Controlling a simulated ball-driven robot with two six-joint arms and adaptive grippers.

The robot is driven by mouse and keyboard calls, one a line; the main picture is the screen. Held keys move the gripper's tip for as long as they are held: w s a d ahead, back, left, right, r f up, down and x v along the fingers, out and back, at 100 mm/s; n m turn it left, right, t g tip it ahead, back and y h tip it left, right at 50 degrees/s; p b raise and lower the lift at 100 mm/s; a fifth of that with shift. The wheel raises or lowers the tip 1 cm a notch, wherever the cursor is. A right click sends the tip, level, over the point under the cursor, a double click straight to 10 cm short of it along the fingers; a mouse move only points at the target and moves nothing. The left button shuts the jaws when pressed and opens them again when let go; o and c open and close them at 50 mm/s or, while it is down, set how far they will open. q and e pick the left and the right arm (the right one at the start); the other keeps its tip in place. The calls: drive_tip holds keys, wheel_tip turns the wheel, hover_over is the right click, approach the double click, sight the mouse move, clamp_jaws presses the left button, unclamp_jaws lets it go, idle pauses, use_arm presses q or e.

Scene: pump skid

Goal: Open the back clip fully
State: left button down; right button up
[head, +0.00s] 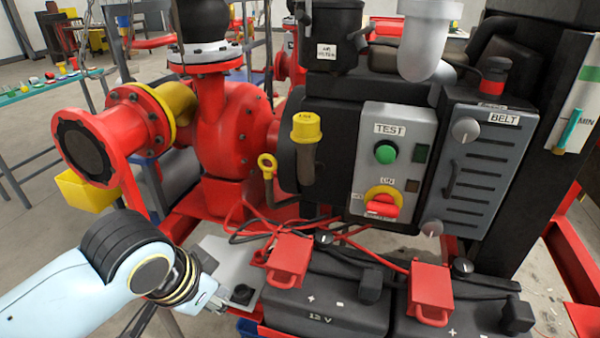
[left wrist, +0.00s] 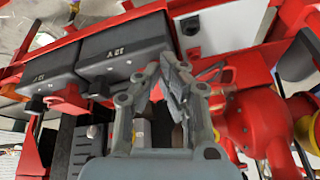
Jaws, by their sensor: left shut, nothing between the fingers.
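I cannot make out for certain which part is the back clip. A black canister labelled as an air filter (head: 328,40) stands at the top of the engine, and no clip on it shows clearly. My left gripper (head: 217,299) is low at the left in the head view, beside a grey plate (head: 222,258) and left of the batteries. In the left wrist view the left gripper (left wrist: 180,82) has its fingers closed together and empty, with the batteries beyond to the left. My right gripper is not in view.
Two black batteries (head: 327,312) with red terminal covers (head: 289,260) sit at the front. The red pump (head: 226,128) stands at the left. The TEST panel (head: 394,152) and BELT cover (head: 478,168) face me. Red cables cross above the batteries.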

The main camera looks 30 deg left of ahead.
use_arm(q)
drive_tip(key=w+a+r+m+t+h, duration=0.1)
drive_tip(key=w+a+r+t, duration=0.2)
drive_tip(key=w+r, duration=0.6)
drive_tip(key=w+a+r+m+t+h+p, duration=0.1)
drive_tip(key=w+r+t, duration=0.3)
drive_tip(key=w+r, duration=0.6)
drive_tip(key=w+a+r+m+t+h+p, duration=0.1)
drive_tip(key=w+a+r+t, duration=0.3)
drive_tip(key=w+r, duration=0.6)
wheel_tip(320, 180, up, 12)
drive_tip(key=shift+a+f+h, duration=0.1)
drive_tip(key=shift+a+h, duration=0.25)
drive_tip(key=shift+h, duration=0.15)
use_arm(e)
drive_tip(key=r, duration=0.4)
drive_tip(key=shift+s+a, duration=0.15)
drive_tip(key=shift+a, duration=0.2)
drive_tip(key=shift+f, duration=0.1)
